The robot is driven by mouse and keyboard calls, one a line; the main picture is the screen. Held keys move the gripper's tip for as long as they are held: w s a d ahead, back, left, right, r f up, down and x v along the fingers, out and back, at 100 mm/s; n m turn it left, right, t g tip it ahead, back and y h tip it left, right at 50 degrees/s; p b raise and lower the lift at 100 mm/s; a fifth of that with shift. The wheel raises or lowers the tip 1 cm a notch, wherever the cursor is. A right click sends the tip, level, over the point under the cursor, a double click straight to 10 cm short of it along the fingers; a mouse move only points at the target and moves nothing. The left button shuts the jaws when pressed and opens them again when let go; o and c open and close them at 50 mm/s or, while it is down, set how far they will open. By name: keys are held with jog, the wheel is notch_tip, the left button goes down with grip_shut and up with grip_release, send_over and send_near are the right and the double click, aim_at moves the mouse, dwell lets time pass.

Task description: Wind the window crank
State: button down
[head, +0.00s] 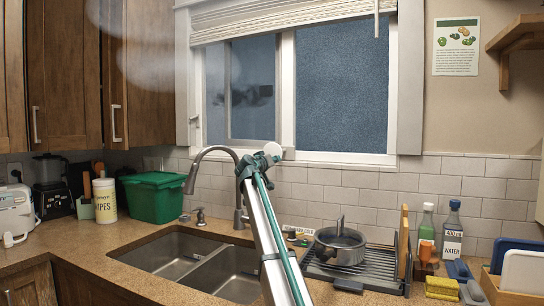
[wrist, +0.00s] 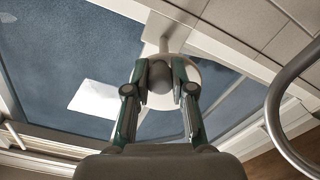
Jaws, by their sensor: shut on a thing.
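The window crank shows in the head view as a white round piece (head: 272,149) just past the end of my arm, in front of the window's lower frame. In the wrist view, the white crank (wrist: 190,76) shows as a rounded disc with a short stem above my fingers. My gripper (wrist: 160,80) has its two green-and-black fingers closed on a small greyish knob of the crank. The gripper (head: 258,160) is seen from behind in the head view, so its fingertips and part of the crank are hidden there.
The window (head: 300,95) has white frames. The faucet (head: 215,155) curves close left of my arm and its pipe (wrist: 280,110) shows at right in the wrist view. The sink (head: 195,262) lies below. A pot (head: 342,248) sits on a dish rack right of my arm.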

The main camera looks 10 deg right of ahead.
jog(key=shift+w+a+f+m+b, duration=0.15)
jog(key=shift+m+b, duration=0.15)
jog(key=shift+b, duration=0.4)
jog(key=shift+b, duration=0.35)
jog(key=shift+m+b, duration=0.4)
jog(key=shift+b, duration=0.15)
jog(key=shift+w+a+f+m+b, duration=0.1)
jog(key=shift+a+m+b, duration=0.1)
jog(key=shift+m+b, duration=0.5)
jog(key=b, duration=0.2)
jog(key=m+b, duration=0.1)
jog(key=shift+w+a+m+b, duration=0.2)
jog(key=shift+m+b, duration=0.1)
jog(key=shift+b, duration=0.1)
jog(key=shift+a+m, duration=0.1)
jog(key=shift+m, duration=0.2)
